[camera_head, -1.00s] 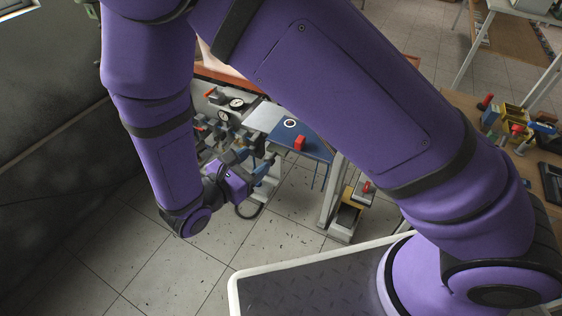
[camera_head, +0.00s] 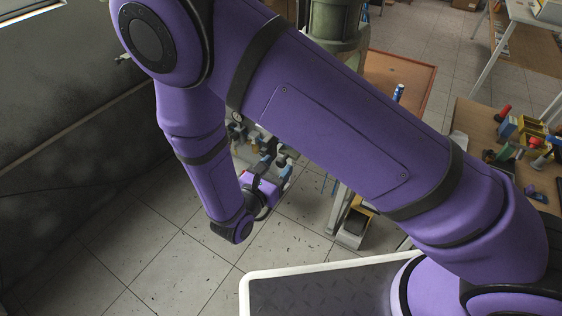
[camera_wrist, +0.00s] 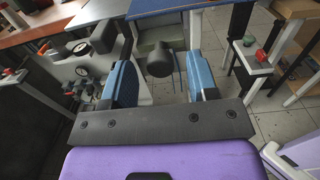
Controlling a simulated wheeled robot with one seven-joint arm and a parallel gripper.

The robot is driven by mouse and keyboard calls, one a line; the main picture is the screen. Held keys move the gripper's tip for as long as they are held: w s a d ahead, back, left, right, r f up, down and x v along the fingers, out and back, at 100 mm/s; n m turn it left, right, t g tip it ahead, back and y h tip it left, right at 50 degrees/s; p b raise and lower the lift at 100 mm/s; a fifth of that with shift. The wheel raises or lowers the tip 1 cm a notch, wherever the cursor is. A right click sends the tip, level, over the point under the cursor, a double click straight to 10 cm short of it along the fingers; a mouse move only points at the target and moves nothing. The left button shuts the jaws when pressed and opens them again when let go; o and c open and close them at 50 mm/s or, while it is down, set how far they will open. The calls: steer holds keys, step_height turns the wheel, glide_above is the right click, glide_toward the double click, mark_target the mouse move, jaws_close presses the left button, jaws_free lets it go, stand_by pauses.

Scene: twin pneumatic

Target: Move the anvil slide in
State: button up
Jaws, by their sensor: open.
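My gripper (camera_wrist: 161,72) is open, with one blue finger pad on each side in the wrist view. A dark grey round knob (camera_wrist: 160,60) on a short stem shows between the fingers, a little beyond or level with their tips; I cannot tell whether they touch it. It sits in front of a grey block under a blue-topped surface (camera_wrist: 185,7). I cannot tell for sure whether this knob belongs to the anvil slide. In the head view my gripper (camera_head: 284,172) is low beside the machine, which is mostly hidden behind my arm.
Pressure gauges and fittings (camera_wrist: 82,48) on a pale panel stand left of my gripper in the wrist view. A red-handled part on a stand (camera_wrist: 257,52) is at the right. A workbench (camera_head: 545,185) with tools stands at the right in the head view. Tiled floor is clear below.

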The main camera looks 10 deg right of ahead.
steer(key=shift+x, duration=1.2)
jaws_close()
steer(key=x, duration=0.8)
steer(key=shift+w+d, duration=0.2)
steer(key=shift+w, duration=0.1)
jaws_free()
steer(key=shift+s, duration=0.1)
